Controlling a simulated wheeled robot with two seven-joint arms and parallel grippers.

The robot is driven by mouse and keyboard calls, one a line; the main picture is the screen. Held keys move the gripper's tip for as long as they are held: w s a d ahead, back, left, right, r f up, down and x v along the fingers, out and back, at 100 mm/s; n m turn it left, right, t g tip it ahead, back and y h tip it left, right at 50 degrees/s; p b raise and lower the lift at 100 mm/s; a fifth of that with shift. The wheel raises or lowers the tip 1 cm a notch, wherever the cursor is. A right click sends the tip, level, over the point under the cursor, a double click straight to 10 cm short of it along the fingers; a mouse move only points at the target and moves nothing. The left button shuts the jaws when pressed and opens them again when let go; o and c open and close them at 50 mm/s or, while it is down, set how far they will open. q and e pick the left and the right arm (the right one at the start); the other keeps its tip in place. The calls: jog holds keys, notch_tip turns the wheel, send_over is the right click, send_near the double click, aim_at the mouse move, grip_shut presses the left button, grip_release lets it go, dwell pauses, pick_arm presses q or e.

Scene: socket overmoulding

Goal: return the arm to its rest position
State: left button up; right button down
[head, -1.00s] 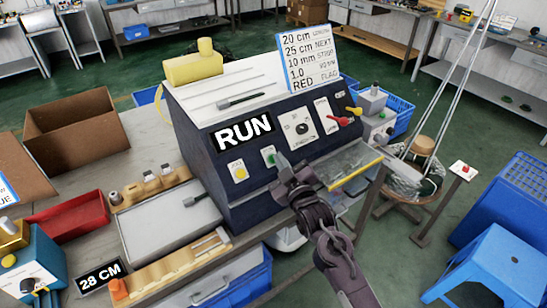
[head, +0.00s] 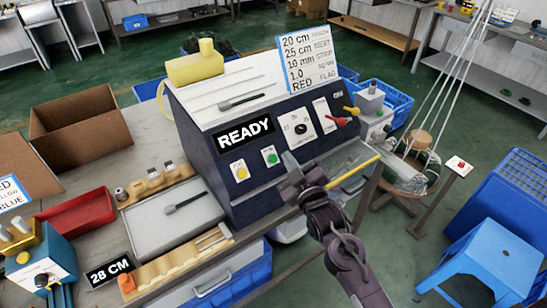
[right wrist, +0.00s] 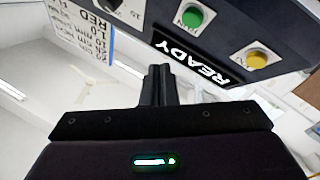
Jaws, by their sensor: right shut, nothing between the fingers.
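My right gripper (head: 291,163) is shut and empty. It is in front of the machine's dark front panel, just right of the green button (head: 270,157) and apart from it. In the right wrist view its closed fingers (right wrist: 157,86) hold nothing, with the green RUN button (right wrist: 191,15) and the yellow button (right wrist: 257,55) beyond. The machine (head: 235,170) shows READY on its display (head: 244,134). My right arm reaches in from the lower right. My left gripper is not in view.
A yellow-edged guard (head: 353,172) juts from the machine's front, right of my gripper. A grey tray (head: 150,243) and wooden holders lie left. A stool with a coil (head: 412,175), blue crates and a blue step stool (head: 495,262) stand right, with green floor between.

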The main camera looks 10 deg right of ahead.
dwell(0.4)
jog(key=s+f+m+g, duration=0.1)
jog(key=s+f+g, duration=0.3)
jog(key=f, duration=0.9)
jog(key=s+d+f+m+g+h+b, duration=0.15)
jog(key=s+f, duration=0.35)
jog(key=f, duration=0.7)
jog(key=s+a+f+g+y+p, duration=0.1)
jog(key=s+f+g, duration=0.3)
jog(key=f, duration=0.9)
jog(key=s+d+f+m+g, duration=0.1)
jog(key=s+f+g, duration=0.1)
jog(key=s+f, duration=0.4)
jog(key=s+d+f+g+h, duration=0.1)
jog(key=s+f, duration=0.6)
jog(key=s, duration=1)
jog(key=s+d+f+m+g+b, duration=0.1)
jog(key=s+d+f+g, duration=0.1)
jog(key=s+f+g, duration=0.2)
jog(key=s+f, duration=0.3)
jog(key=s, duration=0.4)
jog(key=shift+s+d+m+g+h, duration=0.25)
jog(key=shift+s+m+g+h, duration=0.1)
